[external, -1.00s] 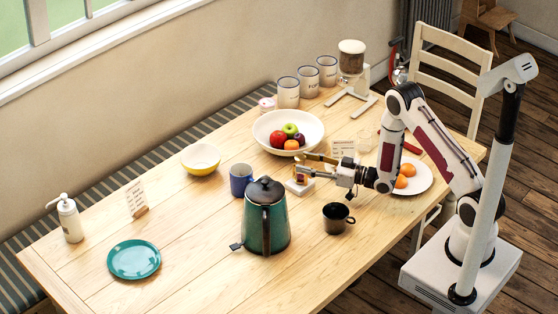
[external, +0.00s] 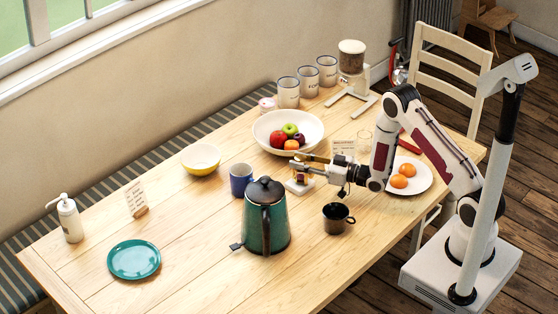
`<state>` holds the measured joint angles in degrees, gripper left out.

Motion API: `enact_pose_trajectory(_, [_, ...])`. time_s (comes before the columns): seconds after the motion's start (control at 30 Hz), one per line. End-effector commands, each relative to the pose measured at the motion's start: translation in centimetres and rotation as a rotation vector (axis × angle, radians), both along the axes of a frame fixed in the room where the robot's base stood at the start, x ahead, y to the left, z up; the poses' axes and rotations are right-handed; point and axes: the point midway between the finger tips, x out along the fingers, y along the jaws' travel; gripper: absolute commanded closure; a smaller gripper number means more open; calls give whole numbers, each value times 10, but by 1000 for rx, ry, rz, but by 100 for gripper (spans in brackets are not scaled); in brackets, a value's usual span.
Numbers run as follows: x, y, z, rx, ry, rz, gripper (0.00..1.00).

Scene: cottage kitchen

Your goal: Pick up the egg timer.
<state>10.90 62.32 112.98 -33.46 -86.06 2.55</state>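A small object with a reddish-brown upper part on a pale base (external: 300,184), apparently the egg timer, stands on the table behind the kettle and right of the blue mug. It is small and partly hidden by my fingers, so its exact form is unclear. My gripper (external: 305,162) reaches in from the right, its fingers pointing left, level with or just above the object's top. The fingers look apart, one brownish and one grey. I cannot tell whether they touch the object.
A green kettle (external: 266,222) stands in front, with a blue mug (external: 240,180) left and a black mug (external: 336,219) right. A plate (external: 418,182) of oranges lies under my arm.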

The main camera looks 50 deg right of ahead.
Motion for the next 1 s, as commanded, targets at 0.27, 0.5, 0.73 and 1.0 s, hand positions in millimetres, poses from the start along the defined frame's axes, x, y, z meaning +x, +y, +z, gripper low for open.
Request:
enact_pose_trajectory(0.27, [1,0,3,1,-7,0,100])
enact_pose_trajectory(0.5, [1,0,5,1,-7,0,100])
enact_pose_trajectory(0.73, [1,0,14,0,-9,0,100])
enact_pose_trajectory(1.0, [1,0,37,1,-9,0,100])
